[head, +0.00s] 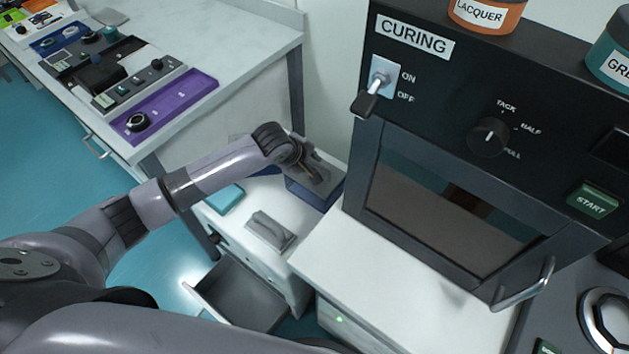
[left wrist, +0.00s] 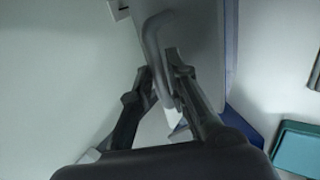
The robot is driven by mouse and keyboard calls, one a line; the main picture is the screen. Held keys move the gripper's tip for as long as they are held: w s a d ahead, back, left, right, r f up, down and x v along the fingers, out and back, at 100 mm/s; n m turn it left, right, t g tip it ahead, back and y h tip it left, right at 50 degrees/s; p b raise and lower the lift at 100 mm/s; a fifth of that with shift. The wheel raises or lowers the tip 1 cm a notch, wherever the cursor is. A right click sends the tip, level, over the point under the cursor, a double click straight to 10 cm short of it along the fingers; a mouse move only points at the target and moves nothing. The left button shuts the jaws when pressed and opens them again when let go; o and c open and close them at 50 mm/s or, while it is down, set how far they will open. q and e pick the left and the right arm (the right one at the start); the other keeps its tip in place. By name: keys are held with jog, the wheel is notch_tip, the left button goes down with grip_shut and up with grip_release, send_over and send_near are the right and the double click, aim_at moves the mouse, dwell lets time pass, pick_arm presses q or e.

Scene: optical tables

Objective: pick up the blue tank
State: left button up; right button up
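A dark blue tank (head: 308,194) with a grey top stands on the low white counter, left of the curing oven. My left gripper (head: 318,172) is over its top and hides part of it. In the left wrist view the fingers (left wrist: 160,72) lie on either side of a grey curved handle (left wrist: 153,38) on a grey panel. Blue sides (left wrist: 231,45) show beside that panel. The fingers are close to the handle, but I cannot tell whether they press on it. My right gripper is not in view.
A grey lid-like piece with a handle (head: 270,231) and a teal item (head: 226,199) lie on the counter. An open drawer (head: 240,295) juts out below. The curing oven (head: 365,150) stands close on the right.

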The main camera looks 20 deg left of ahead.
pick_arm(q)
jog(key=shift+w+d+f, duration=0.15)
jog(key=shift+w+f, duration=0.15)
jog(key=shift+f, duration=0.25)
jog(key=shift+c, duration=0.3)
grip_shut()
